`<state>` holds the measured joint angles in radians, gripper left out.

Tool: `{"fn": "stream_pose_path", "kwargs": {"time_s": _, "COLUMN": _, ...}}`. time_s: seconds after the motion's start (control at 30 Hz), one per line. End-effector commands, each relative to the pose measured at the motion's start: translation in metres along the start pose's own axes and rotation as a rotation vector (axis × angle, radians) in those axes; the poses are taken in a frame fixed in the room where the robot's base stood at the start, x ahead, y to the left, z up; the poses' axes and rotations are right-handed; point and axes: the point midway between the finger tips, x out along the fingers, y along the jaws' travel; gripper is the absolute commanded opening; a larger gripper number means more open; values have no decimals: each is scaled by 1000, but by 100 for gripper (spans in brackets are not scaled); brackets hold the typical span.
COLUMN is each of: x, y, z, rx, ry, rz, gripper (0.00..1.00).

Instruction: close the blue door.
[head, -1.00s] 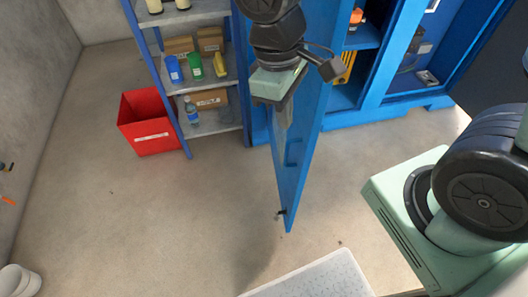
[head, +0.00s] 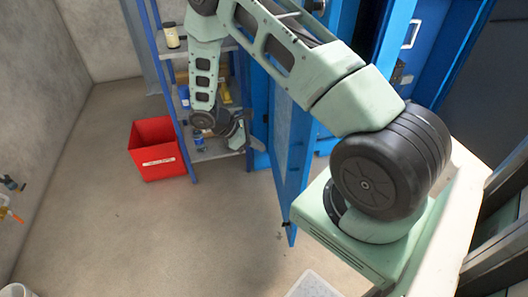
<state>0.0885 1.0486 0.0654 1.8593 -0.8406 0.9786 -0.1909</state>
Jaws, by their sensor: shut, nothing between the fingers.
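The blue door (head: 293,188) stands open, jutting from the blue cabinet toward me, seen nearly edge-on. My arm crosses in front of its upper part and hides much of it. My gripper (head: 257,146) is on the left side of the door, low beside the shelf unit, and its fingers point right toward the door. It is small and partly dark here; it looks shut and empty. I cannot tell whether it touches the door.
The shelf unit (head: 168,95) stands close to the left of the door, with a red bin (head: 157,149) beside it. The blue cabinet (head: 401,45) continues at the right. The floor (head: 190,235) at the front left is clear.

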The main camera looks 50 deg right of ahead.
Motion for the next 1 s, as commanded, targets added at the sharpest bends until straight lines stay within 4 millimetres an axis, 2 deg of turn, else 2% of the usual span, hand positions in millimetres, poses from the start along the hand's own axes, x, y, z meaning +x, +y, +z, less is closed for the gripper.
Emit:
{"fn": "stream_pose_path", "kwargs": {"time_s": 0.47, "x": 92, "y": -2, "z": 1, "rx": -1, "ry": 1, "rz": -5, "gripper": 0}}
{"fn": "stream_pose_path", "kwargs": {"time_s": 0.53, "x": 98, "y": -2, "z": 12, "rx": 1, "ry": 0, "rz": -5, "gripper": 0}}
{"fn": "stream_pose_path", "kwargs": {"time_s": 0.7, "x": 111, "y": -1, "z": 24, "rx": 1, "ry": 2, "rz": -2, "gripper": 0}}
{"fn": "stream_pose_path", "kwargs": {"time_s": 1.0, "x": 118, "y": -1, "z": 28, "rx": 1, "ry": 2, "rz": -1, "gripper": 0}}
